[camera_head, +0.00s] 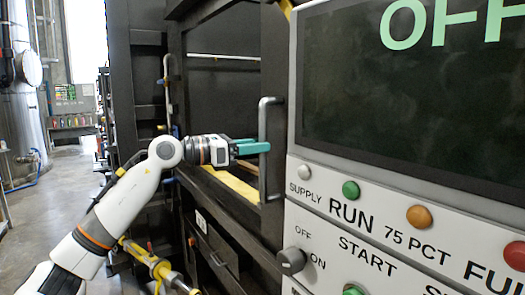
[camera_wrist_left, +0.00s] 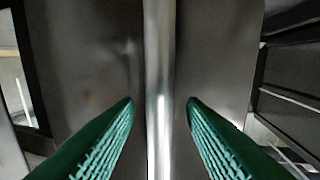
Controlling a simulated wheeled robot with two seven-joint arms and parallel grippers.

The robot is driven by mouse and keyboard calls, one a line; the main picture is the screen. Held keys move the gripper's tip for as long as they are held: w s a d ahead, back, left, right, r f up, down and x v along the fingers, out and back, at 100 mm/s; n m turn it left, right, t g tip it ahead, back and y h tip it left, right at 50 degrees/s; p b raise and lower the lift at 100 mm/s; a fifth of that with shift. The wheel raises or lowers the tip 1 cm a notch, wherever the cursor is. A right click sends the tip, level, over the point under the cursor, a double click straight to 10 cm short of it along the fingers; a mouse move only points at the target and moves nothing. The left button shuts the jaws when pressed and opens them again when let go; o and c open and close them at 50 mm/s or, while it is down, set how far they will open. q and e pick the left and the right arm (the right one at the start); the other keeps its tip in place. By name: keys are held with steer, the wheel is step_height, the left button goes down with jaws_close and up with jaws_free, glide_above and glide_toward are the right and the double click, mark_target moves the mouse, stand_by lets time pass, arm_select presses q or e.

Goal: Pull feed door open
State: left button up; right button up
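The feed door (camera_head: 274,60) is a dark panel just left of the control box in the head view. It carries a vertical grey bar handle (camera_head: 264,115). My left gripper (camera_head: 262,147), with green fingers, reaches the handle from the left at about its mid-height. In the left wrist view the bar (camera_wrist_left: 160,90) runs upright between the two open fingertips (camera_wrist_left: 160,103), with a gap on each side. The door's dark face (camera_wrist_left: 90,60) lies behind it. My right gripper is in neither view.
The control box (camera_head: 400,215), with a screen reading OFF (camera_head: 400,100), coloured buttons and a knob (camera_head: 291,261), stands close to the handle's right. A dark frame with a yellow ledge (camera_head: 235,184) lies behind my wrist. Open floor (camera_head: 70,190) shows at left.

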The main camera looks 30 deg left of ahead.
arm_select(q)
steer(key=b+v, duration=0.5)
steer(key=v, duration=0.4)
steer(key=shift+s+a, duration=0.2)
steer(key=shift+s, duration=0.15)
